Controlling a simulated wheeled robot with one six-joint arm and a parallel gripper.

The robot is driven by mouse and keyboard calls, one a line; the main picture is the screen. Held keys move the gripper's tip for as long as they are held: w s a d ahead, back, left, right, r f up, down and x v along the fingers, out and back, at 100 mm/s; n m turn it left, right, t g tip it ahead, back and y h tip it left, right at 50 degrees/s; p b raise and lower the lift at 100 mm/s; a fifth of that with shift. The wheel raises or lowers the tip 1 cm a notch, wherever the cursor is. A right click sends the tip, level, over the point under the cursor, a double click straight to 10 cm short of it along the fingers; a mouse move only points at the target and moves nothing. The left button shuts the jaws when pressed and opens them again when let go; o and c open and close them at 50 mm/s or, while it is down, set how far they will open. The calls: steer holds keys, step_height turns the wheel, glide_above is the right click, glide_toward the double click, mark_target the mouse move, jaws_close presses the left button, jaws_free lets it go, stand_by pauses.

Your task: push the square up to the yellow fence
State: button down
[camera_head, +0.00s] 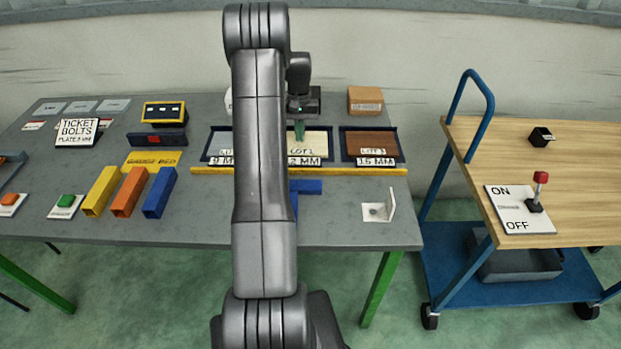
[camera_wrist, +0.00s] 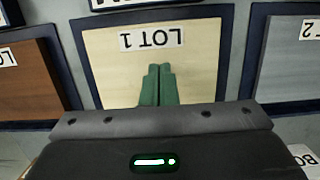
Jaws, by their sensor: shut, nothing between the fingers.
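The yellow fence (camera_head: 350,171) is a long low bar across the table, in front of the row of trays. A flat blue piece (camera_head: 307,187), seemingly the square, lies just in front of the fence; my arm hides its left part. I cannot tell whether it touches the fence. My gripper (camera_head: 299,131) is beyond the fence, above the middle tray marked LOT 1. In the wrist view its green fingers (camera_wrist: 158,85) are together and empty over the pale board (camera_wrist: 205,65). Neither the square nor the fence shows in the wrist view.
A white angle bracket (camera_head: 378,208) stands right of the blue piece near the front edge. Yellow, orange and blue (camera_head: 160,193) bars lie to the left. A brown board in a tray (camera_head: 372,147) is behind the fence. A trolley (camera_head: 560,150) stands at right.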

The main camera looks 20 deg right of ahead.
steer(key=shift+w+d+f, duration=0.1)
steer(key=shift+w+d, duration=0.05)
steer(key=p, duration=0.4)
glide_toward(297, 195)
steer(key=s+f, duration=0.2)
steer(key=s+a+f, duration=0.1)
steer(key=s+f, duration=0.2)
steer(key=shift+s+a+f, duration=0.15)
steer(key=shift+a+f, duration=0.05)
steer(key=shift+f, duration=1.05)
steer(key=shift+s+b, duration=0.1)
steer(key=shift+b, duration=0.2)
steer(key=w, duration=0.2)
steer(key=w+d, duration=0.1)
steer(key=w, duration=0.1)
steer(key=shift+b, duration=0.3)
